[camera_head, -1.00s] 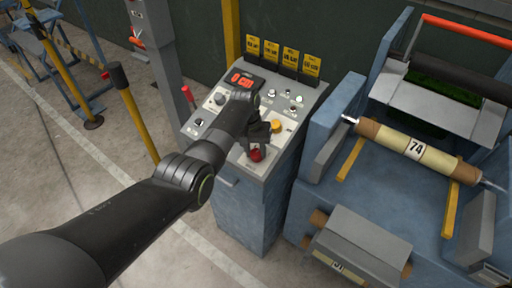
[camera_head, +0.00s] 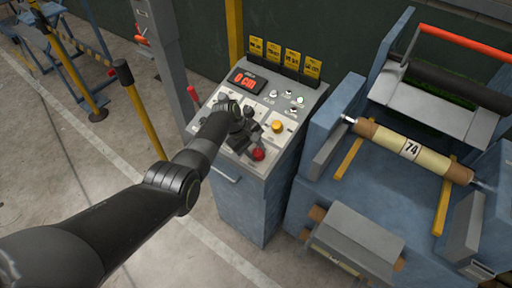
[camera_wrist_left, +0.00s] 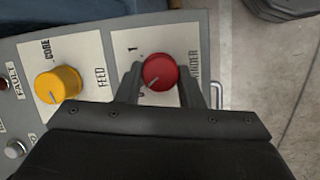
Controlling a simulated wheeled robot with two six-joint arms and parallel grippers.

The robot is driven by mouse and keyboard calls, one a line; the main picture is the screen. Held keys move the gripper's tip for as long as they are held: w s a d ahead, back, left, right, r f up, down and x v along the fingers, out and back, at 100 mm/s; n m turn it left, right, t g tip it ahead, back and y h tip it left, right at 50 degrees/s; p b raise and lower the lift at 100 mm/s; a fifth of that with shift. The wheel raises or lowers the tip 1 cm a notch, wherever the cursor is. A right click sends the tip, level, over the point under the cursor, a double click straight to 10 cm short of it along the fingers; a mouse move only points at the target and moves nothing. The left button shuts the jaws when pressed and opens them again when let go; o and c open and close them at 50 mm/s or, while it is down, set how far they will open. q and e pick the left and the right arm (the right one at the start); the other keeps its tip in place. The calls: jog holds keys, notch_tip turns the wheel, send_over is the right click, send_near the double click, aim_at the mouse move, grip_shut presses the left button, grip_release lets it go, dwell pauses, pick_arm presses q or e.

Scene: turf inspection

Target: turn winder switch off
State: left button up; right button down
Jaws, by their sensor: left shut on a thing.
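The winder switch is a round red knob (camera_head: 258,154) on the sloping top of the grey control panel (camera_head: 225,157). In the left wrist view the red knob (camera_wrist_left: 160,72) sits between the two fingers of my left gripper (camera_wrist_left: 161,88). A "1" shows at its upper left, and the "WINDER" label on its right is partly covered by a finger. The knob's pale mark points to the lower left. My left gripper (camera_head: 253,143) is shut on the knob in the head view, hiding part of the panel. My right gripper is not in view.
A yellow "FEED" knob (camera_head: 278,126) is close to the red one. The panel also has a red display (camera_head: 243,80), small buttons and yellow tags (camera_head: 291,60) behind. A roller machine (camera_head: 410,149) stands right. A yellow post (camera_head: 146,115) stands left.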

pick_arm(q)
jog(key=shift+a+n+h, duration=0.1)
jog(key=shift+n+h, duration=0.2)
jog(key=shift+n, duration=0.8)
jog(key=shift+t, duration=0.3)
jog(key=o, duration=1)
jog(key=shift+c, duration=0.2)
jog(key=shift+r, duration=0.1)
jog(key=shift+a+r, duration=0.25)
jog(key=shift+r, duration=0.15)
jog(key=b+v, duration=0.3)
jog(key=v, duration=1.3)
jog(key=shift+r, duration=0.15)
jog(key=shift+a, duration=0.1)
